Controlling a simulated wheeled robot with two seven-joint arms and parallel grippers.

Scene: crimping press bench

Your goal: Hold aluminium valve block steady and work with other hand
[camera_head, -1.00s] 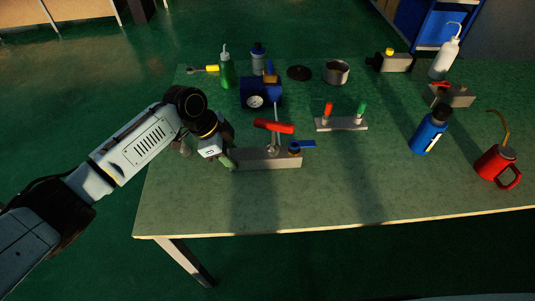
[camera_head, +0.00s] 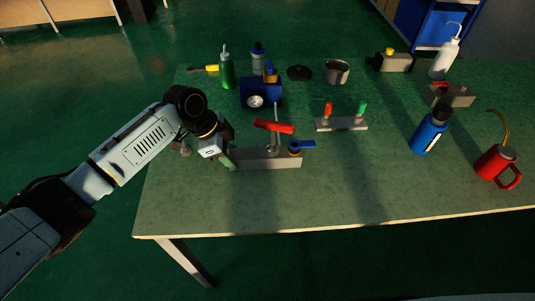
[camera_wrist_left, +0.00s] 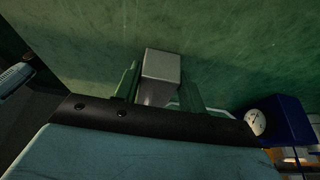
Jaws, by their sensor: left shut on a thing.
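The aluminium valve block (camera_head: 270,161) is a long grey bar lying at the front left of the green bench. A red lever (camera_head: 274,126) on a silver stem stands over it, and a blue handle (camera_head: 302,144) sits at its right end. My left gripper (camera_head: 229,159) is shut on the block's left end. In the left wrist view, the block's end (camera_wrist_left: 161,66) sits between the two green fingers of my left gripper (camera_wrist_left: 158,84). The rest of the block is mostly hidden there. My right gripper is not in view.
A blue device with a round dial (camera_head: 261,93) and a green bottle (camera_head: 227,70) stand behind the block. A bar with red and green levers (camera_head: 342,124) lies to the right. A blue bottle (camera_head: 429,133) and red can (camera_head: 495,163) stand farther right. The front middle is clear.

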